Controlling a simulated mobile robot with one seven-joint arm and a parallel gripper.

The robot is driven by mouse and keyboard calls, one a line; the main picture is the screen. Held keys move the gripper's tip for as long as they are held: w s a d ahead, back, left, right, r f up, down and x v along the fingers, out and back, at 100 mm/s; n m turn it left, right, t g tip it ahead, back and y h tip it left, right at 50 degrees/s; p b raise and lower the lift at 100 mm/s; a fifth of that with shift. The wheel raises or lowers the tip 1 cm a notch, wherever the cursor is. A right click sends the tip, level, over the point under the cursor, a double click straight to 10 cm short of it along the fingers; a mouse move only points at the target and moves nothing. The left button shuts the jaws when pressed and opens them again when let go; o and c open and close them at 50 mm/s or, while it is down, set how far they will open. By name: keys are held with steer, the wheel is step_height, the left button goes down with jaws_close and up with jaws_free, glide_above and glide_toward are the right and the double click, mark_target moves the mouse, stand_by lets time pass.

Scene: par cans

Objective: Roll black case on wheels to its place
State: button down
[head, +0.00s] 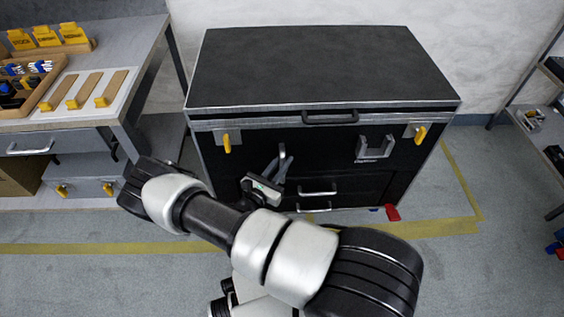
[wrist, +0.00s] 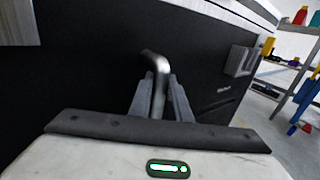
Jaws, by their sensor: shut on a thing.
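The black case (head: 245,175) stands on the floor against the back wall, with a dark flat top, metal edges, yellow latches and a drawer front. In the wrist view its black front (wrist: 95,75) fills much of the picture. My gripper (head: 278,168) is at the case's front, left of its middle. In the wrist view my gripper's fingers (wrist: 164,100) are closed on a grey metal handle (wrist: 155,65) that sticks out from the front. Yellow tape (head: 462,190) marks the floor in front of the case and along its right side. A red wheel pedal (head: 392,212) shows at the lower right; the wheels are mostly hidden.
A workbench (head: 140,75) with trays and a drawer stands at the left. A grey box (head: 90,188) with yellow latches sits on its lower shelf. A shelf rack (head: 527,105) stands at the right. Floor in front is clear.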

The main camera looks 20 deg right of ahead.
steer(key=shift+a+f, duration=0.1)
steer(key=shift+a, duration=0.05)
steer(key=c, duration=1.9)
jaws_free()
steer(key=p+v, duration=0.2)
steer(key=v, duration=1.5)
steer(key=shift+s+a, duration=0.15)
